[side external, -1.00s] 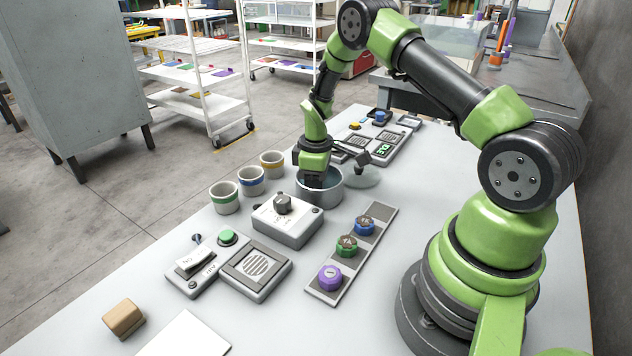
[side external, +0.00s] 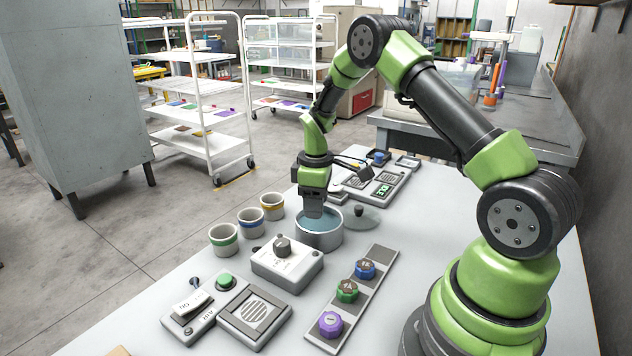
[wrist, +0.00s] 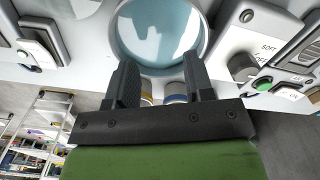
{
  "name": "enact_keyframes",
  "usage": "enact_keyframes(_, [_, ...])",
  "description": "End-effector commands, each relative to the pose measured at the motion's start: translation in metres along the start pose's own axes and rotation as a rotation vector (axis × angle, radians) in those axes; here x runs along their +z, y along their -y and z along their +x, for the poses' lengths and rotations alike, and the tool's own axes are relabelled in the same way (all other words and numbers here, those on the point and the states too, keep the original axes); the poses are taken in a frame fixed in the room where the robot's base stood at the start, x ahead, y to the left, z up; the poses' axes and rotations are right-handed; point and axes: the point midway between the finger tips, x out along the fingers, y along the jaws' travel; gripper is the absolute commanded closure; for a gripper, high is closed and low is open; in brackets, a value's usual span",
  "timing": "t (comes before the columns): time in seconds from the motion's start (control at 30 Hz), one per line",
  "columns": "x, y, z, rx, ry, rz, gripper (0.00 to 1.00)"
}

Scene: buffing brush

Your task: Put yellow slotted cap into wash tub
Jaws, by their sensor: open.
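The wash tub (side external: 319,243) is a round grey metal pot with bluish water, standing mid-table. My gripper (side external: 312,212) is just above its mouth. In the wrist view my gripper (wrist: 160,72) has its two fingers wide apart with nothing between them, and the tub (wrist: 205,42) lies beyond the fingertips. Its water shows pale reflections. I cannot make out a yellow slotted cap in either view; part of the tub's inside is hidden. The grey cap strip (side external: 379,258) holds a purple cap (side external: 330,324), a green cap (side external: 347,291) and a blue cap (side external: 365,268).
A glass lid (side external: 361,218) lies right of the tub. A white box with a grey knob (side external: 286,265) stands in front. Cups with green (side external: 223,239), blue (side external: 250,222) and yellow (side external: 272,206) bands stand to the left. A control panel (side external: 380,188) is behind.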

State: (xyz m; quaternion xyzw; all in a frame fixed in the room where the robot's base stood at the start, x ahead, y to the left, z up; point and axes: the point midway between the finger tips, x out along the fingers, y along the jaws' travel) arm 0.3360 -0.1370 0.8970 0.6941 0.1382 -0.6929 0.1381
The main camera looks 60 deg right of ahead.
Motion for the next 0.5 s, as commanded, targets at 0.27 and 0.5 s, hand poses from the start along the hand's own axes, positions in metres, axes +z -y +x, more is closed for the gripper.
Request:
enact_keyframes(0.27, [-0.001, -0.001, -0.051, 0.003, -0.002, 0.0, 0.52])
enact_keyframes(0.5, [-0.003, 0.012, -0.086, 0.021, -0.037, 0.041, 0.52])
